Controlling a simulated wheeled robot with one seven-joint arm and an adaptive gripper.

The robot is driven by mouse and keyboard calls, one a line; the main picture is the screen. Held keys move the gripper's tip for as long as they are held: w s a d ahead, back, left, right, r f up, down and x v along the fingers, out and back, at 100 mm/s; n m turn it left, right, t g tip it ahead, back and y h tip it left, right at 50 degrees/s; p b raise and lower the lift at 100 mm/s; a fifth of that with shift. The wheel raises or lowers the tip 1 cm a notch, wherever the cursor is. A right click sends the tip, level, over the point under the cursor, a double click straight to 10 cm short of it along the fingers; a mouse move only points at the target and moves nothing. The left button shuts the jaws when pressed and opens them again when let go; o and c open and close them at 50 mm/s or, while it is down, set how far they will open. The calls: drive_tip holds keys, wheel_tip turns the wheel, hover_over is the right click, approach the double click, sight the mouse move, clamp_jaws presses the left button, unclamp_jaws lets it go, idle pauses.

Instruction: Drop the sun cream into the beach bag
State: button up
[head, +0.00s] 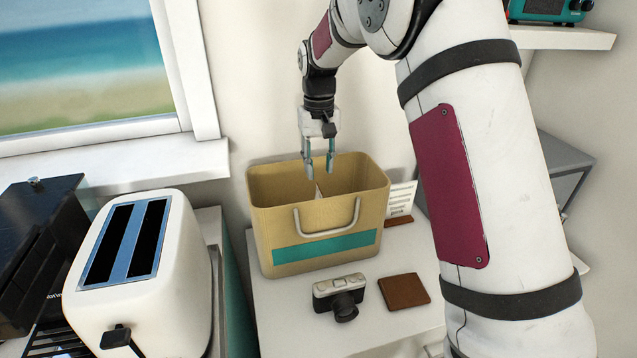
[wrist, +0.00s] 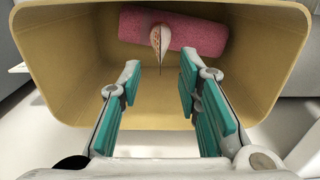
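The tan beach bag (head: 262,221) with a teal stripe and a pale handle stands upright on the white counter. My gripper (head: 319,172) points down over its opening, fingertips around rim height. In the wrist view my gripper (wrist: 157,82) is open, with a clear gap between the teal finger pads. A pale, tapered thing with orange-brown markings (wrist: 159,38), seemingly the sun cream tube, is beyond the fingertips, inside the bag's outline. Part of it shows as a white wedge in the head view (head: 319,191). I cannot tell whether it touches anything below.
A pink rolled item (wrist: 205,37) lies inside the bag. A camera (head: 340,295) and a brown wallet-like item (head: 403,291) lie in front of it. A white card (head: 401,199) stands behind right. A white toaster (head: 150,285) is at the left.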

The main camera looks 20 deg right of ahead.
drive_tip(key=s+r+t, duration=0.1)
drive_tip(key=s+r, duration=0.6)
drive_tip(key=r, duration=0.5)
drive_tip(key=s+r+t, duration=0.2)
drive_tip(key=s+r, duration=0.1)
drive_tip(key=s, duration=0.8)
drive_tip(key=s+f+t, duration=0.2)
drive_tip(key=s+f, duration=0.2)
drive_tip(key=s, duration=1.3)
drive_tip(key=shift+s+d+f+b, duration=0.2)
drive_tip(key=shift+s+d+b, duration=0.15)
drive_tip(key=shift+d+b, duration=0.1)
